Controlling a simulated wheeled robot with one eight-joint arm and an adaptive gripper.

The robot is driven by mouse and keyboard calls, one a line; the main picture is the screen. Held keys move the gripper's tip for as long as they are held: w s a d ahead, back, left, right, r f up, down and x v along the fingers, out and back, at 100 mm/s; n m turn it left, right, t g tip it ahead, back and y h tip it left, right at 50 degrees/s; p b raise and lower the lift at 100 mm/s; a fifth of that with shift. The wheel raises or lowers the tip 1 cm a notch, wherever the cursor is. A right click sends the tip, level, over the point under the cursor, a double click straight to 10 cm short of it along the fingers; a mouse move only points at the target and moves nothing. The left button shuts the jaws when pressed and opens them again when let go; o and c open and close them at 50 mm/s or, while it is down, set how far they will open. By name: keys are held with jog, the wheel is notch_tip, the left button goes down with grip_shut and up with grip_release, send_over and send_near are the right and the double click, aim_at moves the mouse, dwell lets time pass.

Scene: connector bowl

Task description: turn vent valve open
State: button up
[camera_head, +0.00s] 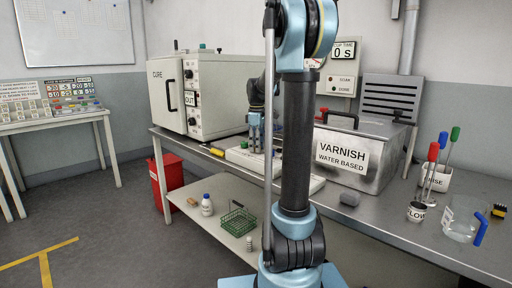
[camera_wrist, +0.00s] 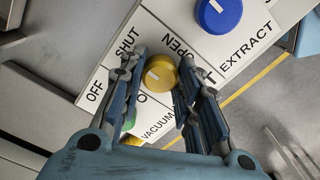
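In the wrist view a yellow knob (camera_wrist: 161,77) with a white mark on its left part sits on a white panel (camera_wrist: 160,22), just below the words SHUT and OPEN. Its own name label is mostly hidden by my fingers. My gripper (camera_wrist: 163,62) is over the panel with one finger on each side of the yellow knob. The fingers are apart, with the knob between them; I see no clear grip on it. In the head view my gripper (camera_head: 254,146) is low over the panel on the bench, partly hidden by my arm.
A blue knob (camera_wrist: 218,14) by the word EXTRACT is close at upper right. In the head view the CURE oven (camera_head: 212,95) stands left of the panel and the VARNISH tank (camera_head: 362,150) right of it.

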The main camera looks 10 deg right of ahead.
jog(key=shift+w+m, duration=0.1)
jog(key=shift+m, duration=0.3)
jog(key=m, duration=0.3)
jog(key=shift+m, duration=0.4)
jog(key=m, duration=0.4)
jog(key=shift+m, duration=0.3)
jog(key=m, duration=0.8)
jog(key=shift+m, duration=0.3)
jog(key=o, duration=1.1)
jog(key=shift+c, duration=0.2)
